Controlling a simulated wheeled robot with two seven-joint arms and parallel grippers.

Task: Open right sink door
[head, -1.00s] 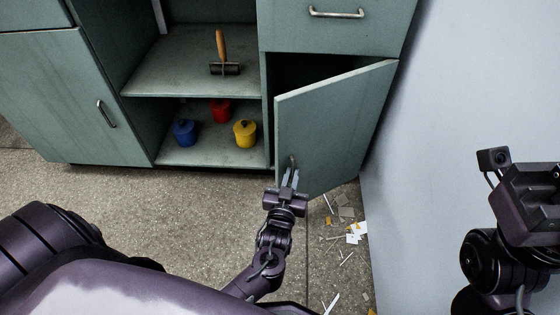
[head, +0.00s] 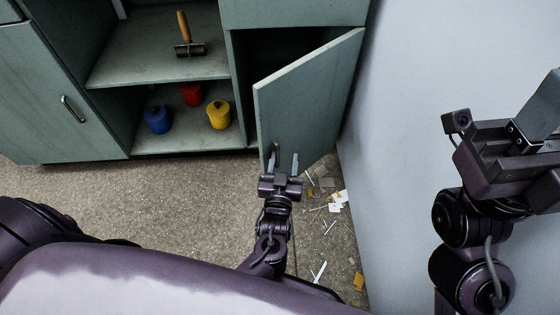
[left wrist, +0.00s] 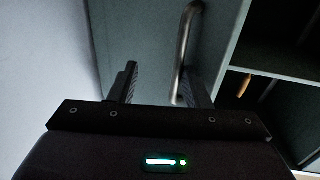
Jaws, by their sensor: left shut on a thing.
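The right sink door (head: 305,105) is a grey-green panel, hinged on its right and standing part open, with a dark gap behind it. Its metal bar handle (head: 276,150) is near the lower free edge. My left gripper (head: 284,162) is at the handle, shut on it. In the left wrist view, the handle (left wrist: 188,45) runs between the two fingers, close beside the right finger; space shows between it and the left finger. My right gripper (head: 520,140) is raised at the right, away from the door; its fingertips cannot be made out.
The open shelves hold a wooden-handled roller (head: 186,38) and blue (head: 157,120), red (head: 191,95) and yellow (head: 219,115) pots. A closed left door (head: 60,100) is beside them. A pale wall (head: 400,130) bounds the right. Scraps (head: 325,190) litter the floor near the door.

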